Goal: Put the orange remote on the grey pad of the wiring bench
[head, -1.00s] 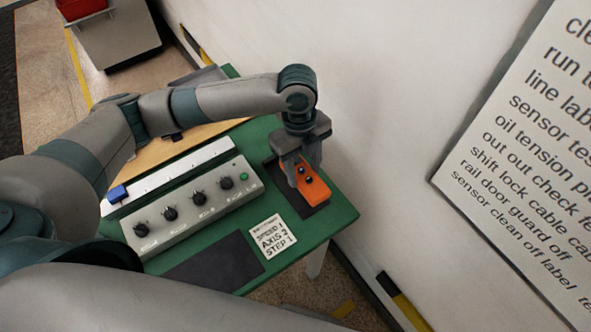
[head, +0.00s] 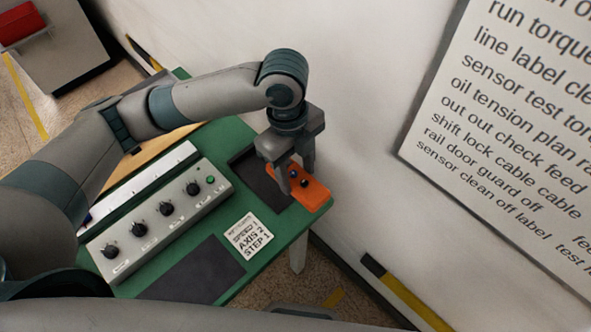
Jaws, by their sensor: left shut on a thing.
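The orange remote (head: 313,193) has dark buttons and is at the right end of the green wiring bench (head: 284,232). My left gripper (head: 294,186) points down and is shut on it. The remote overlaps the right edge of a dark grey pad (head: 250,178) and the green top beside it. I cannot tell how far it is above the surface. Another dark grey pad (head: 195,270) lies bare at the bench's front edge. My right gripper is not in view.
A control box (head: 160,220) with several black knobs stands on the bench, left of the remote. A white printed card (head: 249,237) lies between the box and the front edge. A white wall (head: 360,110) with a sign (head: 500,130) is close behind the bench.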

